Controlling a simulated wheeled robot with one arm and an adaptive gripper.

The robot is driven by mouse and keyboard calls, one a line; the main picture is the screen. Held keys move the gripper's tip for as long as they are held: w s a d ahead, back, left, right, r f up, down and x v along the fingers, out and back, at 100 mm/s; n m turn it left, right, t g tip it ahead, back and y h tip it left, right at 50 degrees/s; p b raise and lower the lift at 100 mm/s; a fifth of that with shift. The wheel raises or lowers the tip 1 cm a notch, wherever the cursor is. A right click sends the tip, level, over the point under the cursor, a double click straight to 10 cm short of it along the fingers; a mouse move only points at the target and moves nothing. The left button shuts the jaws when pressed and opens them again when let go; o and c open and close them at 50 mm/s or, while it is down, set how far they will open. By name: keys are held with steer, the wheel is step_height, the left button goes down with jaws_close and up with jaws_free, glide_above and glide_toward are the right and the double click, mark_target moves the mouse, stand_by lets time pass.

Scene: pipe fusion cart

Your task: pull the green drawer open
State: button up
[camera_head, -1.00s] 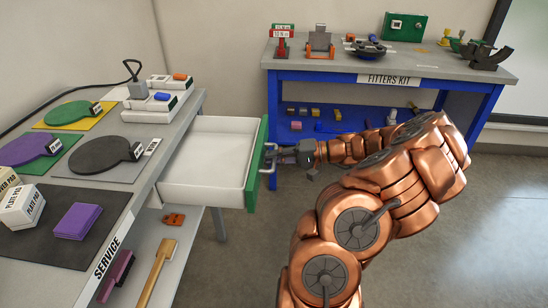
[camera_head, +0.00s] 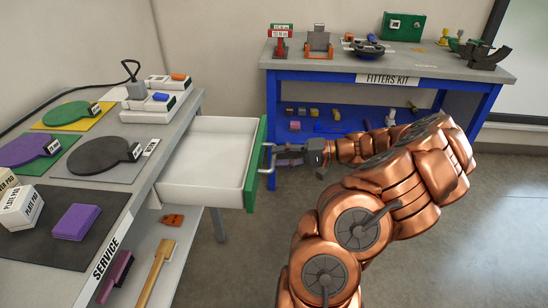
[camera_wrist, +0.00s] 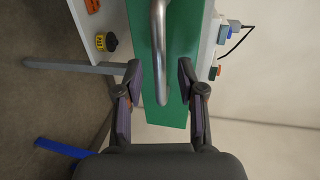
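The drawer (camera_head: 208,150) is a white tray with a green front (camera_head: 256,165), and it stands pulled out from the grey service bench. Its inside looks empty. A grey bar handle (camera_head: 268,158) sits on the green front. My gripper (camera_head: 280,155) is at the handle's right side in the head view. In the wrist view my gripper (camera_wrist: 160,82) has its two fingers spread apart. The handle (camera_wrist: 159,45) lies between them with a gap on each side, in front of the green drawer front (camera_wrist: 179,75). Nothing is held.
The service bench (camera_head: 137,190) at left carries round pads, white boxes and a purple block (camera_head: 76,221). A lower shelf holds a wooden-handled tool (camera_head: 155,272). The blue fitters kit bench (camera_head: 345,98) stands behind. Grey floor (camera_head: 470,240) is clear at right.

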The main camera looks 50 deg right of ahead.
steer(key=v, duration=0.9)
steer(key=shift+s+d, duration=0.15)
steer(key=shift+d, duration=0.05)
stand_by(0.3)
